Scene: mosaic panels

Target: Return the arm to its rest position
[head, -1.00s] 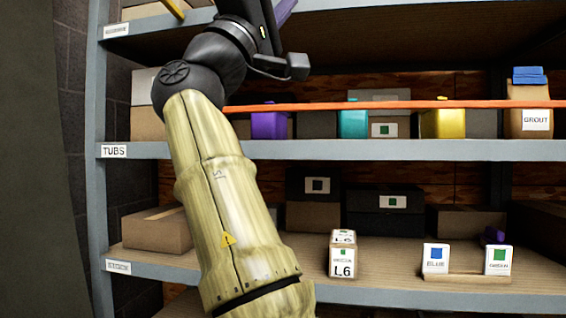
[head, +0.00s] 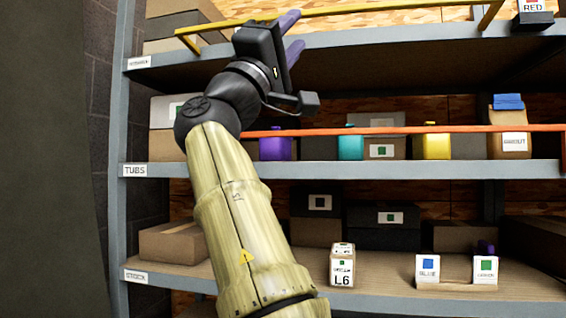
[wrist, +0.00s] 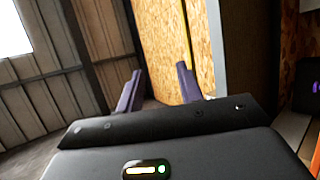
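My gripper (head: 297,36) is raised in front of the upper shelf at the left of the rack in the head view. Its two purple fingers stand apart with nothing between them. In the wrist view my gripper (wrist: 158,92) also shows open and empty, with a wooden board and a corrugated wall beyond it. My yellowish arm rises from the bottom of the head view and hides part of the lower shelves.
The rack's shelves hold a purple tub (head: 275,148), a teal tub (head: 350,147), a yellow tub (head: 436,146), and an L6 box (head: 342,265). An orange bar (head: 400,130) crosses the tub shelf. A yellow rail (head: 390,11) runs along the top shelf.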

